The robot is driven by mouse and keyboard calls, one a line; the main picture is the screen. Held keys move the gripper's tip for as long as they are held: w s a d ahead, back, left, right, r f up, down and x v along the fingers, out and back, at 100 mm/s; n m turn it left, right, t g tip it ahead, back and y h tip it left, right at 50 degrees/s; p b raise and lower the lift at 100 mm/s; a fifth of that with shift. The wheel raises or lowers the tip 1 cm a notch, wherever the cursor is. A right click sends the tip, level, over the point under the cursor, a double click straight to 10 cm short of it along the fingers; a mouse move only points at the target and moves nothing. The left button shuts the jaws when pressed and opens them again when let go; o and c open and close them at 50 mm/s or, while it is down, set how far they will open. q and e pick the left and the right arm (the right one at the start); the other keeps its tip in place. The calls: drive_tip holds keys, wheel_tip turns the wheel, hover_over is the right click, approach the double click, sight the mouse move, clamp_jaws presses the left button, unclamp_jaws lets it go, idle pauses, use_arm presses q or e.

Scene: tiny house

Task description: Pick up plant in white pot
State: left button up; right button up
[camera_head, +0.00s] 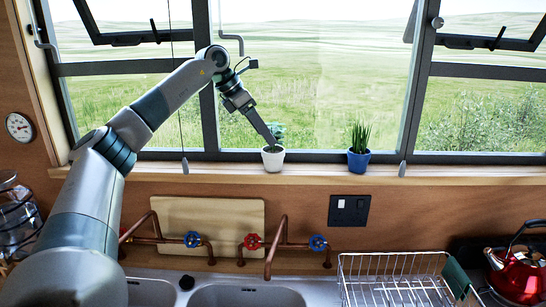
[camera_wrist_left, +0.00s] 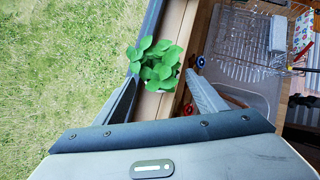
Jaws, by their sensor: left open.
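The plant in the white pot (camera_head: 273,160) stands upright on the wooden windowsill, in front of the window glass. Its green leaves are partly hidden behind my gripper in the head view. In the left wrist view the leafy plant (camera_wrist_left: 157,66) shows from above, between and beyond the two fingers, and its leaves hide most of the pot. My left gripper (camera_head: 267,136) reaches in from the left and points down at the plant, just above the pot's rim. In the left wrist view the left gripper (camera_wrist_left: 163,92) is open, one finger on each side of the plant. My right gripper is not in view.
A blue pot with a spiky plant (camera_head: 358,160) stands to the right on the windowsill (camera_head: 315,172). Window frames are close behind. Below are copper taps (camera_head: 276,245), a cutting board (camera_head: 208,222), the sink, a wire dish rack (camera_head: 395,278) and a red kettle (camera_head: 517,272).

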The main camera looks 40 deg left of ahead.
sight(273, 149)
use_arm(q)
drive_tip(key=p+x, duration=0.1)
drive_tip(key=x, duration=0.1)
drive_tip(key=p+x, duration=0.1)
drive_tip(key=x, duration=0.1)
drive_tip(key=shift+w+d+r, duration=0.15)
drive_tip(key=shift+w, duration=0.2)
drive_tip(key=shift+w+d+f, duration=0.1)
drive_tip(key=shift+w+f, duration=0.1)
drive_tip(key=shift+f, duration=0.35)
drive_tip(key=c, duration=0.9)
drive_tip(key=shift+r, duration=0.15)
